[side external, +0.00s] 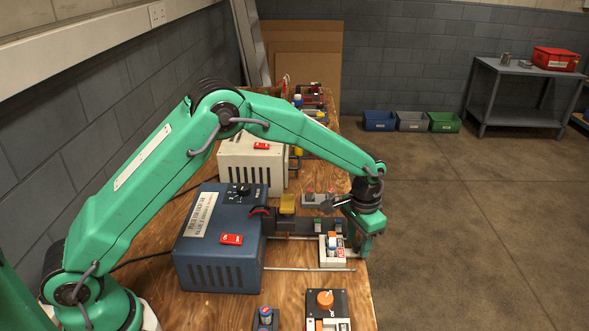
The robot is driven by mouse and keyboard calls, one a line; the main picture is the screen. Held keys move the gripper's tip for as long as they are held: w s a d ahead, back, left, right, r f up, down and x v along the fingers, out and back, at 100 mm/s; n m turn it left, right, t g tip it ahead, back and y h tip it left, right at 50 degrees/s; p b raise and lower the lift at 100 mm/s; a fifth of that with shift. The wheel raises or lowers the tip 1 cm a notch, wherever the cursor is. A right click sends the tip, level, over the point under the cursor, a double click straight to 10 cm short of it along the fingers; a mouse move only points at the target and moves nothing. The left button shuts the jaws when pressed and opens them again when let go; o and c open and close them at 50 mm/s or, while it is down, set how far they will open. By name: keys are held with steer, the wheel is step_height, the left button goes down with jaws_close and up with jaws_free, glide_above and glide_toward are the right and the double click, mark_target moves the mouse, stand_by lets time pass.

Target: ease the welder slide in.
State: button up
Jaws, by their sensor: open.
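The welder (222,252) is a blue box with a vented front, a black knob and a red tag on top. A dark bar and a thin metal rod extend from its right side. The arm partly hides that end, and I cannot tell whether the fingers touch the slide.
A cream box (252,163) stands behind the welder. A dark unit with an orange knob (325,299) and a small blue-topped part (266,315) are at the front. Open floor lies right of the wooden bench (190,305).

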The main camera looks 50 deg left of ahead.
mark_target(342, 248)
jaws_close()
steer(key=shift+s, duration=0.1)
stand_by(0.3)
steer(key=shift+s+a, duration=1.2)
steer(key=shift+s, duration=0.05)
jaws_free()
steer(key=shift+w+r, duration=0.1)
step_height(342, 248, up, 8)
steer(key=shift+f, duration=0.2)
stand_by(0.5)
